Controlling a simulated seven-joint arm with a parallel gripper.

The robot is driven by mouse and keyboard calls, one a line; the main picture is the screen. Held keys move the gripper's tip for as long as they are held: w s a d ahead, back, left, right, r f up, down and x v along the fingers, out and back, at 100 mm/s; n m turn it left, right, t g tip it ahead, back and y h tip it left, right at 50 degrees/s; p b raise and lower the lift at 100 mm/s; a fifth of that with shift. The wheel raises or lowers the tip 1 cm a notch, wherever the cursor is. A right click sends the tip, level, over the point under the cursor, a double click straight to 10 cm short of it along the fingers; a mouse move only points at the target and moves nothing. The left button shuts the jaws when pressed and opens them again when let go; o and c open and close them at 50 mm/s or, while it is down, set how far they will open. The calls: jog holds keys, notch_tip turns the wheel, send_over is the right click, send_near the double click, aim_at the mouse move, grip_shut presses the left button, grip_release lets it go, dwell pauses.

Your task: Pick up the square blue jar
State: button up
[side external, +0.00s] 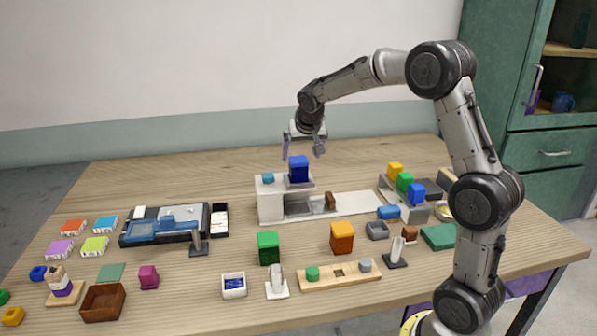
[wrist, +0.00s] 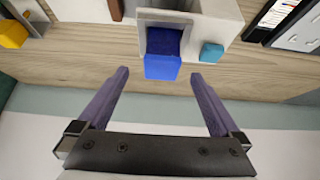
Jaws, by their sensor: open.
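The square blue jar (side external: 298,169) sits upright on the raised top of a white and grey stand (side external: 268,206), near the back middle of the table. In the wrist view the jar (wrist: 162,67) shows a bright blue face and a darker part set against a grey frame. My gripper (side external: 302,147) is open and empty, pointing down just above the jar in the side view. In the wrist view its purple fingers (wrist: 160,74) are spread left and right of the jar's near face, with gaps on both sides. I cannot tell the exact height between them.
A small teal block (side external: 267,178) sits beside the jar on the stand. A rack with yellow, green and blue blocks (side external: 405,182) stands to the right. Green (side external: 268,248) and orange (side external: 342,237) cubes stand in front. The table behind the stand is clear.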

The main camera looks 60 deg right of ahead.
aim_at(299, 160)
jog(key=shift+x, duration=2.95)
jog(key=shift+w+r, duration=0.1)
jog(key=shift+w, duration=0.1)
jog(key=shift+c, duration=0.2)
grip_shut()
